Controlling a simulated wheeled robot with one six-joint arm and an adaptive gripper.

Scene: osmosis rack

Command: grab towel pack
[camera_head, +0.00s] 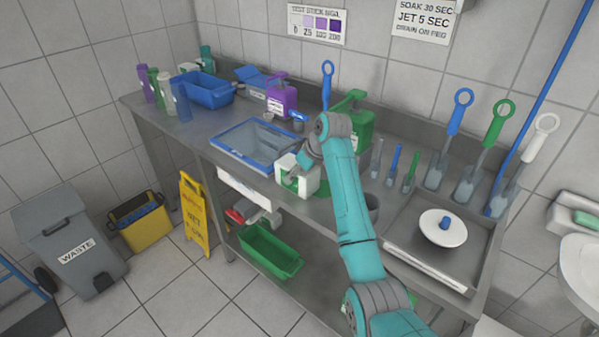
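A white blocky thing with a green part (309,182), which may be the towel pack, is at the front edge of the steel counter, right of the blue-rimmed basin. My gripper (294,172) is at the end of my teal arm, bent down right over this white thing. The fingers are small and blend with the white shape. I cannot tell whether they touch it or are closed on it. No label that reads as a towel pack is visible.
The blue-rimmed basin (254,142) lies left of my gripper. A purple jug (282,98) and a green jug (362,132) stand behind. A yellow floor sign (193,212) and a grey waste bin (72,245) stand left.

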